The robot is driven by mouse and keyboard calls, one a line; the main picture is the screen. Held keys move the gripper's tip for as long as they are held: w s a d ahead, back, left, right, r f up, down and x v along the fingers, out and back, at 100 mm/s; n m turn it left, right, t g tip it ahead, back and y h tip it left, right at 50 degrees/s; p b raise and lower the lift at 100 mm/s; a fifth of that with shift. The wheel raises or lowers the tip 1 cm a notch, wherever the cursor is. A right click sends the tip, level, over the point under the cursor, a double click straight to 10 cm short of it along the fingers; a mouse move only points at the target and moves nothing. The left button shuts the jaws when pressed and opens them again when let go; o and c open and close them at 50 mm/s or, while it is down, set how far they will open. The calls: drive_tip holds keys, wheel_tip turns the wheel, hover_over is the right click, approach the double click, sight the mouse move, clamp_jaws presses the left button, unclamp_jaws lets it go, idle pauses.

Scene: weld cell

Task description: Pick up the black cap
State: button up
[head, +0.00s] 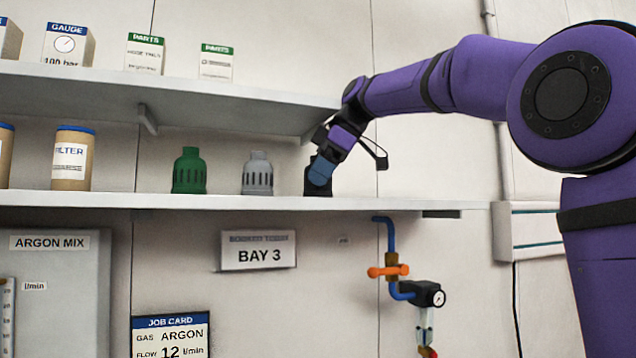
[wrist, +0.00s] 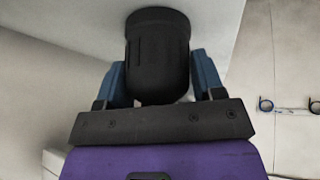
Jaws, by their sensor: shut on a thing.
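The black cap (wrist: 157,58) is between the two blue fingers of my gripper (wrist: 158,85) in the wrist view, with a finger against each side. In the head view the black cap (head: 309,178) stands at the right part of the lower shelf, partly hidden behind my gripper (head: 320,172). My gripper is shut on it. The cap looks upright, at or very near the shelf surface; I cannot tell whether it touches the shelf.
A grey cap (head: 257,174) and a green cap (head: 189,172) stand to the left on the lower shelf (head: 400,203). A filter canister (head: 73,160) is farther left. The upper shelf (head: 200,90) overhangs. A blue pipe with an orange valve (head: 388,271) is below.

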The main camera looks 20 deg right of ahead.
drive_tip(key=shift+c, duration=0.6)
